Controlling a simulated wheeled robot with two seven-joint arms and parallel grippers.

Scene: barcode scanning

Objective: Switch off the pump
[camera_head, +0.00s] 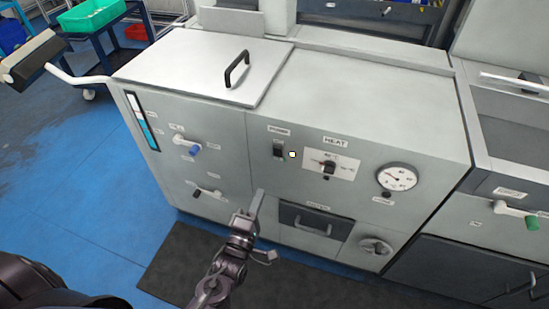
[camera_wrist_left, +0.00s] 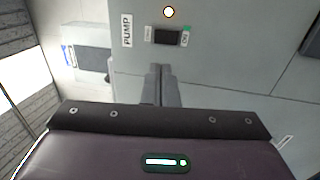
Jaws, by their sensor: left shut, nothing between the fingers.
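The pump switch is a small black rocker (camera_head: 278,150) on the front of the grey machine, under a small label. In the left wrist view the rocker (camera_wrist_left: 167,36) is beside a label reading PUMP (camera_wrist_left: 126,30), with a small pale label at one end and a green label (camera_wrist_left: 186,38) at the other. A small lamp (camera_head: 292,154) beside the switch glows pale yellow; it also shows lit in the left wrist view (camera_wrist_left: 168,12). My left gripper (camera_head: 259,194) is shut and empty, below the switch and apart from it. Its fingertips (camera_wrist_left: 160,72) point toward the panel. My right gripper is out of view.
Right of the switch are a HEAT knob (camera_head: 329,168) and a round gauge (camera_head: 397,178). A blue-handled valve (camera_head: 194,150) is to the left. A drawer (camera_head: 315,222) and a round knob (camera_head: 375,246) are lower down. A dark mat (camera_head: 180,262) lies in front.

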